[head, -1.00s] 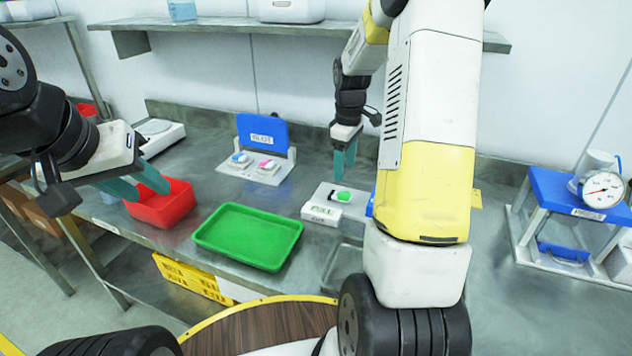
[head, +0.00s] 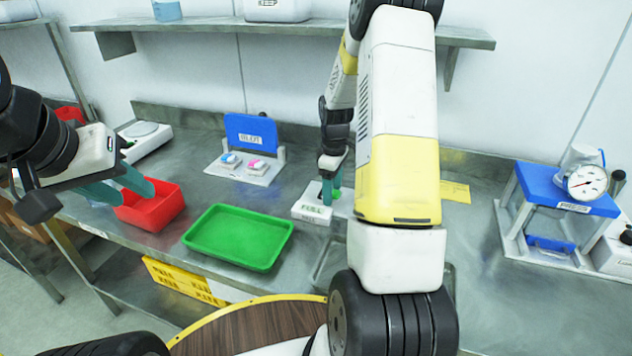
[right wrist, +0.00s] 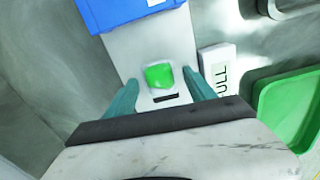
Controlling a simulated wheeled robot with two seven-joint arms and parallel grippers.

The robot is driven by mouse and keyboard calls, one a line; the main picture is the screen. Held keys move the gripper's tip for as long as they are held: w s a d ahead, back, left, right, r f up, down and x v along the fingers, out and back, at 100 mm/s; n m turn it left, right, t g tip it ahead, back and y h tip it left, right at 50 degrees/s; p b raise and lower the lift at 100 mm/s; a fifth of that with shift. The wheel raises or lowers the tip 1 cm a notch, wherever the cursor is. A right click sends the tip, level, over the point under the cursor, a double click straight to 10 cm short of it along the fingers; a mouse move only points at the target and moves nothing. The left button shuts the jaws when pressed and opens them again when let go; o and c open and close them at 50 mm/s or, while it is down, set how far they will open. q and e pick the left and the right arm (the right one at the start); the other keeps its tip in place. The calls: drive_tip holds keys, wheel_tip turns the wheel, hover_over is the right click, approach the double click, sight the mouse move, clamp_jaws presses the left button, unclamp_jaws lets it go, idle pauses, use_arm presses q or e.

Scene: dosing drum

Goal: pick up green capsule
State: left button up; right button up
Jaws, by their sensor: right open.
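The green capsule (right wrist: 158,76) sits on a small white block on a pale plate in the right wrist view. In the head view it is mostly hidden by my right gripper (head: 330,190). My right gripper is open, its teal fingers (right wrist: 160,90) pointing down at the plate, one on each side of the capsule in the wrist picture. Whether they touch it cannot be told. My left gripper (head: 124,188) is open and empty beside and above the red bin (head: 160,214).
A white box labelled FULL (head: 311,212) stands close beside the plate. A green tray (head: 238,237) lies to its left. A blue-backed stand (head: 250,133) is behind. A blue-topped press (head: 565,190) with a gauge stands at right.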

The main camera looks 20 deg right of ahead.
clamp_jaws()
drive_tip(key=shift+r, duration=0.15)
